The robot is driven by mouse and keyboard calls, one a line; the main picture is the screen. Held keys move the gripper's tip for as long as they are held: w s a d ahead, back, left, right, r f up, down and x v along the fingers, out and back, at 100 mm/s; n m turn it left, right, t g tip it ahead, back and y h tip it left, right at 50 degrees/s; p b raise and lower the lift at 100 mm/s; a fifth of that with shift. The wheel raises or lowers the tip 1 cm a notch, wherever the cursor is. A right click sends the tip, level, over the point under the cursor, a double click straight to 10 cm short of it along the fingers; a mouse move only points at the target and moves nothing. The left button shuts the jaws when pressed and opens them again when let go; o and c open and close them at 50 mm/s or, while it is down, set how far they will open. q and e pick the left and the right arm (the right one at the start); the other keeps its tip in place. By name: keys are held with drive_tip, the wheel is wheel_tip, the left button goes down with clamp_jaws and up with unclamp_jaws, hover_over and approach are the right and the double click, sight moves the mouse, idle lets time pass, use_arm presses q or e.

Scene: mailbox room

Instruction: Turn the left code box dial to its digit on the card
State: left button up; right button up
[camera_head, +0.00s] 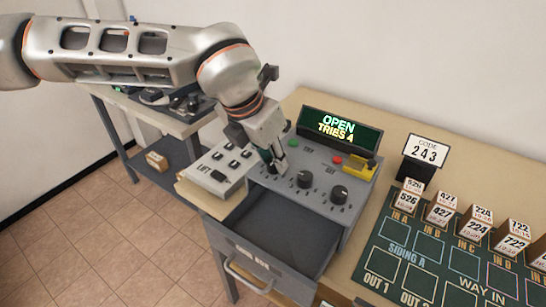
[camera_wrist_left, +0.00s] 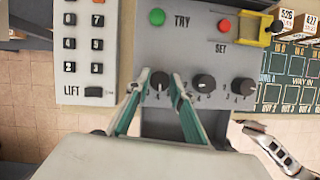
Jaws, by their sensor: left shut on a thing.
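The grey code box (camera_head: 322,165) stands on the table with its drawer (camera_head: 275,240) pulled open and seemingly empty. Its screen (camera_head: 338,130) reads "OPEN" and "TRIES 4". The code card (camera_head: 425,150) reads 243. My left gripper (camera_head: 273,162) comes down onto the left dial, which it mostly hides in the head view. In the left wrist view, its fingers are shut around the black left dial (camera_wrist_left: 160,82). The middle dial (camera_head: 304,179) and right dial (camera_head: 339,193) stand free. The left dial's exact setting is too small to read.
A green button (camera_head: 294,142), red button (camera_head: 337,160) and yellow part (camera_head: 360,168) sit behind the dials. A dark siding board (camera_head: 400,265) with numbered blocks lies at the right.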

use_arm(q)
drive_tip(key=m+g+h, duration=0.1)
drive_tip(key=m, duration=0.2)
drive_tip(key=shift+w+r+m+p, duration=0.1)
drive_tip(key=shift+m+p, duration=0.2)
drive_tip(key=shift+p, duration=0.05)
drive_tip(key=m+g+p, duration=0.1)
drive_tip(key=m, duration=0.2)
drive_tip(key=shift+w+a+m, duration=0.1)
drive_tip(key=shift+m, duration=0.2)
drive_tip(key=m+g, duration=0.1)
drive_tip(key=m, duration=0.1)
drive_tip(key=m+g, duration=0.1)
drive_tip(key=m, duration=0.1)
drive_tip(key=shift+w+m+h+p, duration=0.1)
drive_tip(key=shift+m+h+p, duration=0.2)
drive_tip(key=shift+p, duration=0.1)
drive_tip(key=m+g, duration=0.1)
drive_tip(key=m, duration=0.1)
drive_tip(key=m+y, duration=0.1)
drive_tip(key=m, duration=0.1)
drive_tip(key=shift+w+m+g, duration=0.1)
drive_tip(key=shift+m+g, duration=0.2)
drive_tip(key=shift+g, duration=0.1)
use_arm(e)
drive_tip(key=shift+s+a+r, duration=0.35)
drive_tip(key=shift+s+r, duration=0.15)
drive_tip(key=shift+r, duration=0.2)
